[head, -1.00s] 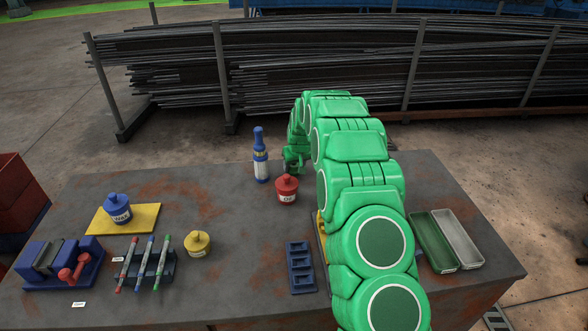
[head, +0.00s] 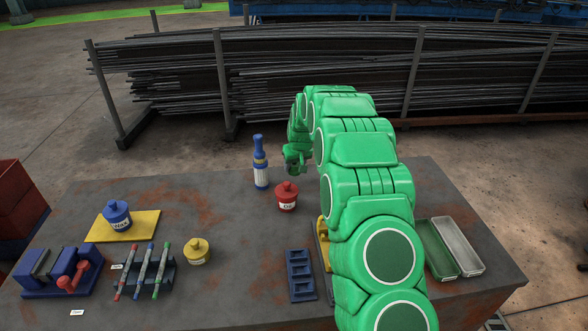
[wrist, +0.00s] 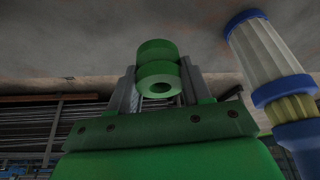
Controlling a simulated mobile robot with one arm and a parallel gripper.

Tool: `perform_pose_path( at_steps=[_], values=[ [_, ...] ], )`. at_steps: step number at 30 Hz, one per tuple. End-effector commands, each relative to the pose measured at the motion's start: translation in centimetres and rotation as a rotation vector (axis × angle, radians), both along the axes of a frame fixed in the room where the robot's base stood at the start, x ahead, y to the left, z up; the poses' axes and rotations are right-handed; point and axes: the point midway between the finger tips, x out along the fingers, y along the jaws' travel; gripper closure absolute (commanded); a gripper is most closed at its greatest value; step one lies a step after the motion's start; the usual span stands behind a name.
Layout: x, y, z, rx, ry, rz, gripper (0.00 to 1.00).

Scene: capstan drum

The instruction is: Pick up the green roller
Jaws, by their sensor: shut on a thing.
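The green roller (wrist: 158,52), a short ringed cylinder with a hole in its end, is between the two grey fingers of my gripper (wrist: 158,75) in the wrist view. The fingers are shut on it from both sides. In the head view my gripper (head: 293,165) is at the far side of the table, just right of the blue and white bottle, and the roller cannot be made out there.
The blue and white bottle (head: 260,165) stands close left of my gripper and also shows in the wrist view (wrist: 262,60). A red pot (head: 287,197) stands nearby. A blue slotted rack (head: 300,275), green tray (head: 436,245) and grey tray (head: 458,245) are nearer.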

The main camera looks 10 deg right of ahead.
Motion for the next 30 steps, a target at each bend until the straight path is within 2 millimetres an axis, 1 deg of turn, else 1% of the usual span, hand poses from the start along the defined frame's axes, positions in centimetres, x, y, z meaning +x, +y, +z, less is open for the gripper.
perform_pose_path(
  at_steps=[1, 7, 12, 24, 30],
  values=[
    [-0.4, 0.0, 0.7, 0.000, -0.002, 0.000, 0.82],
    [-2.3, -0.1, 2.6, 0.000, 0.000, 0.000, 0.82],
    [-3.9, -0.2, 4.8, 0.001, -0.003, 0.000, 0.82],
    [-9.0, -0.4, 7.0, 0.000, -0.001, 0.000, 0.82],
    [-11.1, -0.5, 7.8, -0.001, 0.002, 0.001, 0.82]
  ],
)
